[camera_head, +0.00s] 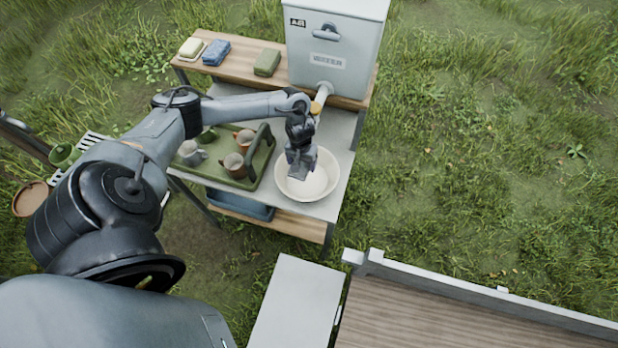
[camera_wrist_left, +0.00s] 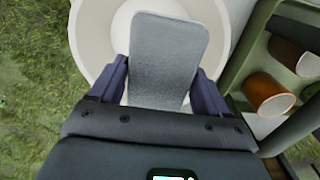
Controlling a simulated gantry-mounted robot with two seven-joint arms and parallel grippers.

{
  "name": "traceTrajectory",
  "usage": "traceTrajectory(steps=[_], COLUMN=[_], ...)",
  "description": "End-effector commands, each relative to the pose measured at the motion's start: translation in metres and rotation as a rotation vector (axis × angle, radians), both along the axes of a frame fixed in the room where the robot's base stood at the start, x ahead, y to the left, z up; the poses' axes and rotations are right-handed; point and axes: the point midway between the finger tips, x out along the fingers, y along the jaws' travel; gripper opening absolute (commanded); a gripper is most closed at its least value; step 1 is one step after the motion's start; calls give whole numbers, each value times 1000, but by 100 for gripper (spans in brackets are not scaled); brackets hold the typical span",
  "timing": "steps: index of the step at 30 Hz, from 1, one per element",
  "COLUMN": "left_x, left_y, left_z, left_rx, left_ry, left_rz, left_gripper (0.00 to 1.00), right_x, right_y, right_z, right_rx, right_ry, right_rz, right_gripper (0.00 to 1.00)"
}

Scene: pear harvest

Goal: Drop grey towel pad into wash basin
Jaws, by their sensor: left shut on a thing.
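The grey towel pad (camera_wrist_left: 168,58) is a flat rounded rectangle in the left wrist view. My left gripper (camera_wrist_left: 158,85) is shut on it, with a finger at each side edge. In the head view my left gripper (camera_head: 301,163) is over the white wash basin (camera_head: 322,184), and the pad (camera_head: 299,174) shows just below the fingers. The round basin also shows in the left wrist view (camera_wrist_left: 88,40), behind the pad. Whether the pad touches the basin I cannot tell. My right gripper is in neither view.
A green caddy (camera_head: 252,180) with several cups stands left of the basin on the metal table. A white water tank (camera_head: 340,45) with a spout stands behind. A shelf at the back holds a cream block (camera_head: 192,47), a blue cloth (camera_head: 216,52) and a green block (camera_head: 267,62).

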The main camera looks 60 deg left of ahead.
Motion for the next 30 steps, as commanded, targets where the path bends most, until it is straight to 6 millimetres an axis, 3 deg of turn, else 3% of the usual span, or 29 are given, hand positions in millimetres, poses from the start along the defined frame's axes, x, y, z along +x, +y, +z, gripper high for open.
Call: traceTrajectory(steps=[1, 2, 6, 17, 30], left_x=[0, 0, 0, 0, 1], left_y=[0, 0, 0, 1, 1], left_z=[0, 0, 0, 7, 76], left_rx=[0, 0, 0, 0, 0], left_ry=[0, 0, 0, -1, -4], left_rz=[0, 0, 0, 1, -1], left_gripper=[52, 79, 100, 100, 100], right_x=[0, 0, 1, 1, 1], right_y=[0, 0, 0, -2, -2], right_z=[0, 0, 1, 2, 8], right_rx=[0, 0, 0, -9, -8], right_ry=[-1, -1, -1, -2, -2], right_rz=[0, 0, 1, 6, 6], right_gripper=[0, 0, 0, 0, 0])
